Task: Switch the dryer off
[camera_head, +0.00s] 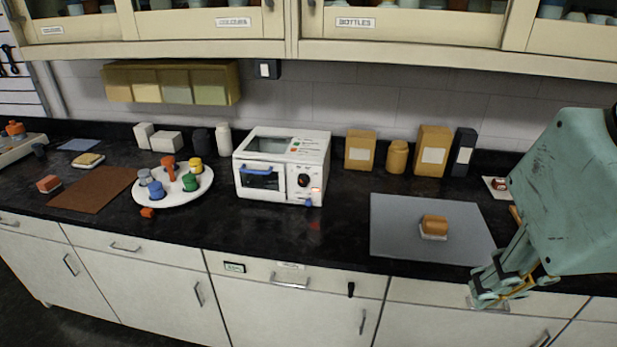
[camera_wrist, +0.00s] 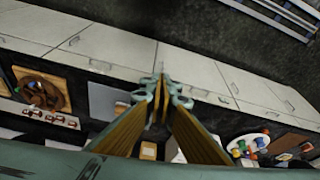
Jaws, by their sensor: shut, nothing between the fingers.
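The dryer (camera_head: 282,165) is a white box on the black counter, upright, left of my gripper. Its front has a window with a blue handle (camera_head: 259,171), a black round knob (camera_head: 304,181) with an orange-red centre, and a glowing reddish light (camera_head: 316,190). A small blue part (camera_head: 308,202) sits below the knob. Coloured marks show on its top. My gripper (camera_head: 497,290) is shut and empty at the counter's front edge, well right of the dryer. Its fingers meet in the wrist view (camera_wrist: 160,88), where the fingers cover much of the counter and I cannot clearly tell the dryer.
A grey mat (camera_head: 400,245) with a brown block on a white pad (camera_head: 434,227) lies between dryer and gripper. A round white tray (camera_head: 203,194) with coloured bottles stands left of the dryer. Boxes and a jar (camera_head: 397,157) stand behind. Cabinets hang above.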

